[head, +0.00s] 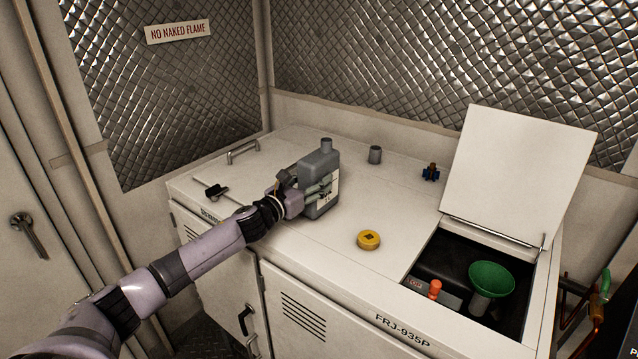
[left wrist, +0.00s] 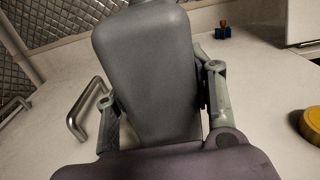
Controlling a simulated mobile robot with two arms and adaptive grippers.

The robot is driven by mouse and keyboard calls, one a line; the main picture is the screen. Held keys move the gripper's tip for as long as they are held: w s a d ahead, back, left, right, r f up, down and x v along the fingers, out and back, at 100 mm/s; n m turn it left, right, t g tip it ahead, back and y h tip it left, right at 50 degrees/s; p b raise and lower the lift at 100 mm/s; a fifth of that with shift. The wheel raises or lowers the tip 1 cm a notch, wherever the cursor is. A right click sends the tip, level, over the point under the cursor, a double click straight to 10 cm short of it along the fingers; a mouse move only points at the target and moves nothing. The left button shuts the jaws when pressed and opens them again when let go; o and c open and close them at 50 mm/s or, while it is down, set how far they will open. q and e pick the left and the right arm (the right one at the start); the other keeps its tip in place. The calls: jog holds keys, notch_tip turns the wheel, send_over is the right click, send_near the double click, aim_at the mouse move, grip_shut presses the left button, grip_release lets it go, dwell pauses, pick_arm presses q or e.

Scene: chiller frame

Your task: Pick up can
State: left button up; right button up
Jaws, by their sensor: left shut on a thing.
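The can (head: 318,170) is a grey jerrycan with a short neck and a pale label, upright at the left part of the white cabinet top in the head view. My left gripper (head: 318,190) is shut on it from the left, with a finger across its side. In the left wrist view the can (left wrist: 150,75) fills the middle, between the two fingers of the gripper (left wrist: 160,120). Whether its base touches the top or hangs just above, I cannot tell. My right gripper is not in view.
At right a lid (head: 510,175) stands open over a bay with a green funnel (head: 492,278). A metal handle (head: 243,150) is behind left.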

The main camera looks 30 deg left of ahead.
aim_at(313, 157)
pick_arm(q)
jog(key=c, duration=0.5)
jog(key=shift+r, duration=0.15)
grip_shut()
jog(key=shift+r, duration=0.1)
notch_tip(313, 157, up, 10)
jog(key=shift+a+f+p, duration=0.1)
jog(key=shift+f+p, duration=0.05)
jog(key=shift+p, duration=0.15)
notch_tip(313, 157, up, 10)
jog(key=p, duration=0.3)
